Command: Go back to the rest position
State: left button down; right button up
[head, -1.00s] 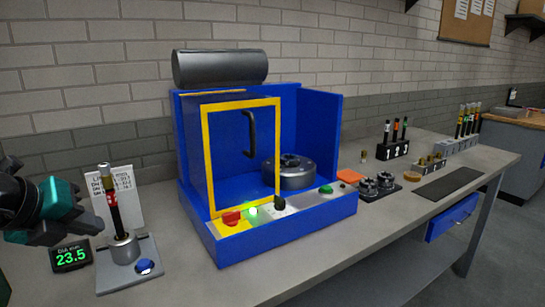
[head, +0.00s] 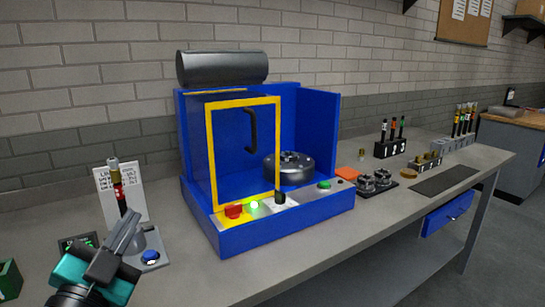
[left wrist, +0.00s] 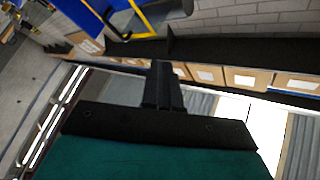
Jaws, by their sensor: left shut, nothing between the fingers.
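My left gripper (head: 128,232) is at the lower left of the head view, its fingers together and empty. It points up in front of the measuring stand. In the left wrist view its fingers (left wrist: 163,88) are closed with nothing between them. A dark tool with a red band (head: 119,196) stands upright in the stand (head: 150,241) behind the gripper. The gripper partly hides the stand and the digital readout (head: 78,243). My right gripper is not in view.
A blue machine (head: 285,235) with a yellow-framed door (head: 243,101) stands mid-bench. Its green light is lit. To its right are an orange block (head: 347,174), black fixtures (head: 376,182), a dark mat (head: 444,181) and racks of tools (head: 391,147). A green box (head: 9,280) is at the lower left.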

pick_arm(q)
jog(key=s+a+f+n+g+y, duration=0.1)
jog(key=a+f+n+g+y, duration=0.15)
jog(key=f, duration=0.35)
jog(key=s+a+f+n+g+y, duration=0.1)
jog(key=s+f+n+g+y, duration=0.15)
jog(key=f+n, duration=0.2)
jog(key=s+d+f+g+h, duration=0.1)
jog(key=s+d+f+g, duration=0.2)
jog(key=s+f+g, duration=0.45)
jog(key=s+d+f+g+h, duration=0.2)
jog(key=s+f+g, duration=0.3)
jog(key=s+f, duration=0.6)
jog(key=w+d+f+t+b, duration=0.1)
jog(key=w+f+t, duration=0.2)
jog(key=f, duration=0.3)
jog(key=w+d+f+t+h+b, duration=0.1)
jog(key=w+f+t+b, duration=0.1)
jog(key=w+f+t, duration=0.2)
jog(key=shift+w+d+f+b, duration=0.3)
jog(key=shift+w+d+f, duration=0.15)
jog(key=shift+f, duration=0.5)
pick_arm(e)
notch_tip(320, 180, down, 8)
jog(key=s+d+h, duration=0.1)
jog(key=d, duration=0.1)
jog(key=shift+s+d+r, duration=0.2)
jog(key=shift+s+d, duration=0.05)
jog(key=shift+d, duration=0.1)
